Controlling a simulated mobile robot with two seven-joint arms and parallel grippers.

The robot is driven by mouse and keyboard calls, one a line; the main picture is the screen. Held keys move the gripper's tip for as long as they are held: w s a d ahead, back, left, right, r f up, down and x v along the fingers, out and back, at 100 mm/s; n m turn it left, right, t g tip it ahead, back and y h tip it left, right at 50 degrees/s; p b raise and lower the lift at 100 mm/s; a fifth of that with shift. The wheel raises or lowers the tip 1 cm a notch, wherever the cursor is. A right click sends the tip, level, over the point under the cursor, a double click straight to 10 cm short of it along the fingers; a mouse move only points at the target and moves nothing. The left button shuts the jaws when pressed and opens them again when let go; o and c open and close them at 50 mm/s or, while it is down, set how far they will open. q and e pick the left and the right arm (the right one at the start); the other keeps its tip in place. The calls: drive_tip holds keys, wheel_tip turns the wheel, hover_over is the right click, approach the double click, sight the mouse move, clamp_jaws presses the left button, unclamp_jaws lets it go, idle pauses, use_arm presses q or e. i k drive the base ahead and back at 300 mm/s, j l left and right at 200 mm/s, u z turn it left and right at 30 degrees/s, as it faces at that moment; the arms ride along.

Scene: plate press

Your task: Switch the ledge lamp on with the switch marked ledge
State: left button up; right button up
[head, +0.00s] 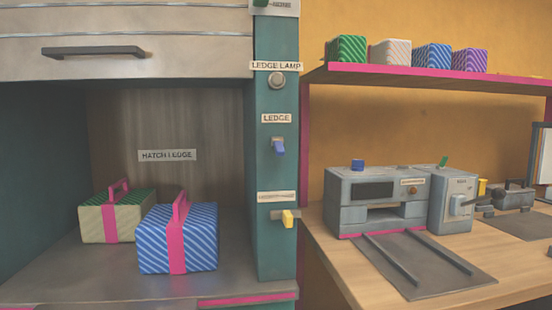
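The switch marked ledge (278,146) is a small blue lever on the teal post, directly below a white label reading LEDGE (276,118). The lever appears to point downward. The ledge lamp (277,80) is a round grey dome higher on the same post, under a label reading LEDGE LAMP (276,66). The dome looks grey and unlit. Neither of my grippers shows in the head view.
A yellow lever (288,218) sits lower on the post under an unreadable label. Left, a striped blue box (190,238) and a green-topped box (98,220) stand on the hatch ledge (110,280). Right, a grey machine (375,200) stands on a wooden bench (355,282).

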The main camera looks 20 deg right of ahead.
sight(277, 143)
drive_tip(key=k, duration=1)
